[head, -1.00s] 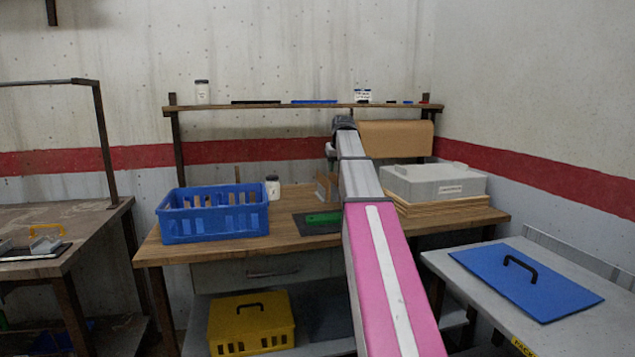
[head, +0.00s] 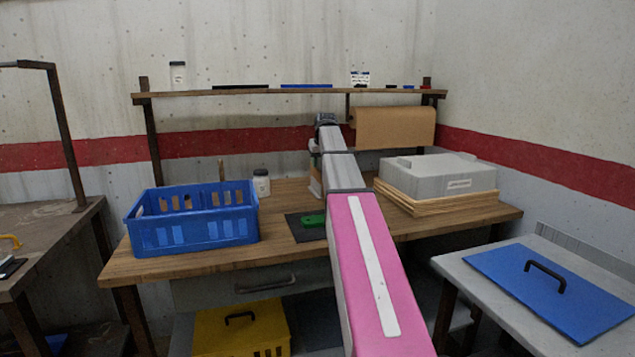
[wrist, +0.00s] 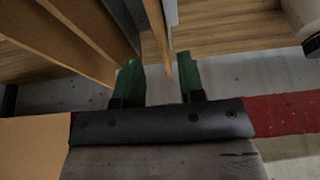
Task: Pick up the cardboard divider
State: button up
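My gripper (wrist: 158,82) has two green fingers, apart and open, in the wrist view. A thin brown panel, which looks like the cardboard divider (wrist: 157,38), stands edge-on in the gap between them; gaps show on both sides and I cannot see contact. More brown upright panels (wrist: 75,35) stand close by on the left of that view. In the head view my arm reaches over the wooden bench toward the back, and its end hides most of the divider. A sliver of brown panel (head: 315,185) shows beside it.
On the bench (head: 180,262) stand a blue crate (head: 190,238), a white jar (head: 261,183), a dark mat with a green item (head: 313,220), and a grey box (head: 440,172) on wooden boards. A shelf (head: 290,89) with a brown roll (head: 395,128) below it runs behind.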

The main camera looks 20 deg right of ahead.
aim_at(318, 173)
jog(key=shift+x, duration=2.9)
jog(key=shift+a, duration=0.15)
grip_shut()
